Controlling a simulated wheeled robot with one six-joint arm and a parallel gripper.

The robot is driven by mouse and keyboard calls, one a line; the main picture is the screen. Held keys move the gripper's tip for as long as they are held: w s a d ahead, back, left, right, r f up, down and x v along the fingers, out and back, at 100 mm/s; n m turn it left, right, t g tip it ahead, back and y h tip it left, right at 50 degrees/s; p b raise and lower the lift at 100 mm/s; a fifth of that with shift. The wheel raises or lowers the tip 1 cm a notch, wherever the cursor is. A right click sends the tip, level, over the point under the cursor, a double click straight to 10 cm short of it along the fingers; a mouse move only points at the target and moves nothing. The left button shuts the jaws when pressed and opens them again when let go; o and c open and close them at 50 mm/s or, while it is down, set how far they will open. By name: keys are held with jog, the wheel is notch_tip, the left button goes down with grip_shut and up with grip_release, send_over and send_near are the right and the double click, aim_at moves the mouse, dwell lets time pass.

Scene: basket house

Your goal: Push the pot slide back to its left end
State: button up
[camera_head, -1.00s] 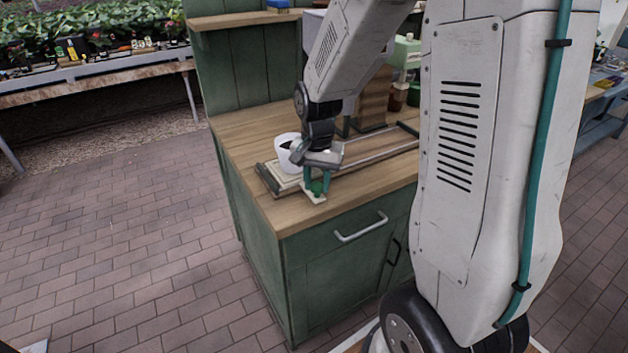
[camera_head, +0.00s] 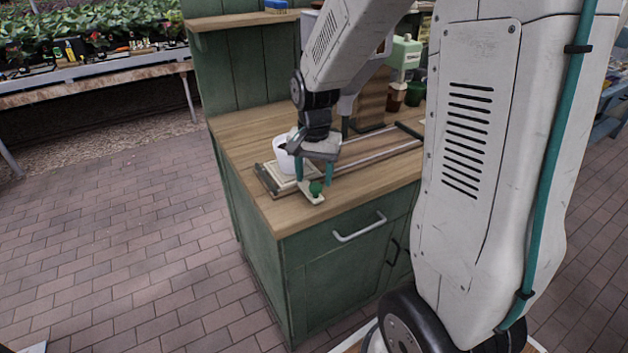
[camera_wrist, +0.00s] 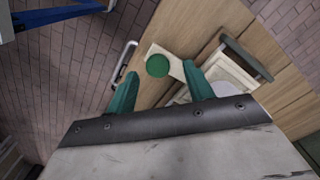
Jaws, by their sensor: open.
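The pot slide (camera_head: 284,178) is a pale carriage on two rails on the wooden bench top, at the rails' left end. A white pot (camera_head: 283,155) stands on it, partly behind my gripper. A pale arm with a green knob (camera_head: 316,188) sticks out from the slide toward the front edge. My gripper (camera_head: 313,178) is open above and just behind the knob, with teal fingers pointing down. In the wrist view the green knob (camera_wrist: 157,66) shows beyond and between the spread fingertips, and the slide's end bar (camera_wrist: 245,58) is at the right.
The rails (camera_head: 375,157) run right to a dark end bar. A wooden block, brown pots and a green machine (camera_head: 404,52) stand at the back right. The cabinet's drawer handle (camera_head: 360,228) sticks out below the bench edge. Bench top left of the slide is clear.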

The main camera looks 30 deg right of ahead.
notch_tip(320, 180, up, 6)
jog(key=shift+a+f, duration=0.1)
jog(key=shift+f, duration=0.15)
dwell(0.5)
jog(key=shift+s+f+n, duration=0.1)
jog(key=shift+s+n, duration=0.2)
jog(key=shift+n, duration=0.1)
jog(key=s+a+r+n, duration=0.2)
jog(key=s+r+n, duration=0.1)
jog(key=s, duration=0.4)
jog(key=s+a+r+n+t, duration=0.1)
jog(key=s+a+r+n, duration=0.2)
jog(key=s, duration=0.4)
jog(key=s+a+r+n, duration=0.3)
jog(key=s, duration=0.4)
jog(key=shift+s, duration=0.4)
